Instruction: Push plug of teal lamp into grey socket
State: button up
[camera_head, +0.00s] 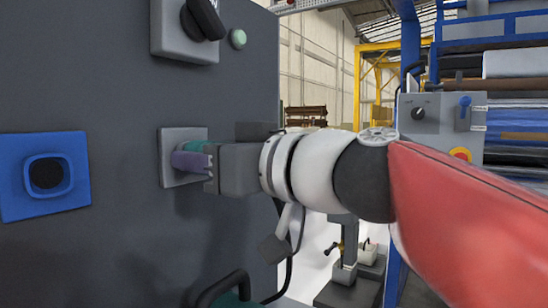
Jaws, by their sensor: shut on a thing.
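The grey socket (170,178) is a square plate on the dark upright panel, left of the picture's middle. My gripper (196,160) comes in from the right and is shut on the teal plug (194,146), of which only a teal strip shows above a purple part at the jaws. The plug and jaw tips overlap the socket plate and hide its middle. I cannot tell how deep the plug sits, or whether it is in the opening. A teal piece (236,297) shows at the bottom edge under a dark curved bar; I cannot tell whether it belongs to the lamp.
A blue socket (44,176) with a dark opening is left on the same panel (110,110). A black rotary switch (203,18) and a pale green button (238,38) are above. A grey control box (440,125) stands at right, behind my arm.

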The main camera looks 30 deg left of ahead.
jog(key=shift+a, duration=0.2)
jog(key=o, duration=1.4)
jog(key=shift+d, duration=0.1)
jog(key=d+b, duration=0.2)
jog(key=d, duration=0.6)
jog(key=w+d+f+m+t+h, duration=0.2)
jog(key=w+d+f+m+h, duration=0.15)
jog(key=f, duration=0.35)
jog(key=w+d+f+m+t+h, duration=0.2)
jog(key=d+f, duration=0.3)
jog(key=f, duration=0.2)
jog(key=s+d+f+m+h, duration=0.1)
jog(key=d+f+m+h, duration=0.3)
jog(key=d+f, duration=0.5)
jog(key=s+d+f+m+h, duration=0.2)
jog(key=d+f+m+h, duration=0.1)
jog(key=d+f, duration=0.6)
jog(key=s+d+f+m+h, duration=0.1)
jog(key=d+f+m+h, duration=0.3)
jog(key=d+f, duration=0.5)
jog(key=shift+s+f+m+h, duration=0.35)
jog(key=shift+f+h, duration=0.2)
jog(key=shift+h, duration=0.2)
